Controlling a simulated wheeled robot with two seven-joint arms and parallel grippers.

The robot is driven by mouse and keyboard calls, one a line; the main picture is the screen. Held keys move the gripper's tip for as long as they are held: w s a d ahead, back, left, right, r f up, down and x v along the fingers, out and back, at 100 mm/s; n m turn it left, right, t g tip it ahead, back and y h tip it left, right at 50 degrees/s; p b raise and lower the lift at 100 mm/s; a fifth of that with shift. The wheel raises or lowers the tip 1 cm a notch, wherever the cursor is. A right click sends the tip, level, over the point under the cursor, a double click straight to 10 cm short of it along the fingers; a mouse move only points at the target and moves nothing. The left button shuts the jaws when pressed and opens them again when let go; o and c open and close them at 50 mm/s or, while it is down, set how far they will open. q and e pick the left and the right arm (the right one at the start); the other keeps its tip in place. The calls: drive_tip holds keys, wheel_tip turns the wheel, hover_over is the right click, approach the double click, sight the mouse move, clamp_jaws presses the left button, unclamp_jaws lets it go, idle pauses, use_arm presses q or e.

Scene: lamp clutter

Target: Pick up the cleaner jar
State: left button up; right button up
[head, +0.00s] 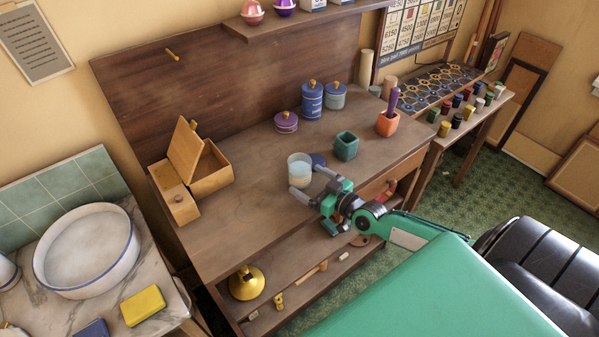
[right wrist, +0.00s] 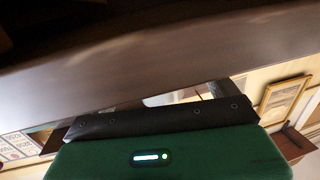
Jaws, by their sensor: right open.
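A pale glass jar (head: 300,166) with cream-coloured contents stands upright and open on the wooden workbench. I take it for the cleaner jar, though no label on it can be read. A dark blue round lid (head: 318,160) lies just to its right. My right gripper (head: 307,182) is open and empty, low over the bench, its fingers pointing at the jar. One finger is in front of the jar's lower left, the other beside its right; I cannot tell whether they touch it. In the right wrist view neither the jar nor the fingers show. My left gripper is not in view.
A teal square pot (head: 346,146) stands right of the jar, and an orange pot (head: 388,123) farther right. Purple (head: 286,122) and blue (head: 312,100) canisters stand behind. An open wooden box (head: 200,165) is at left. The bench (head: 245,195) is clear between box and jar.

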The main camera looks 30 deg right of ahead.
sight(300, 172)
drive_tip(key=shift+d+x, duration=0.15)
drive_tip(key=shift+x, duration=1.05)
drive_tip(key=shift+d+x, duration=0.1)
drive_tip(key=shift+x, duration=1.05)
drive_tip(key=shift+w, duration=0.1)
drive_tip(key=c, duration=1.4)
drive_tip(key=shift+d+r, duration=0.1)
drive_tip(key=shift+r, duration=0.15)
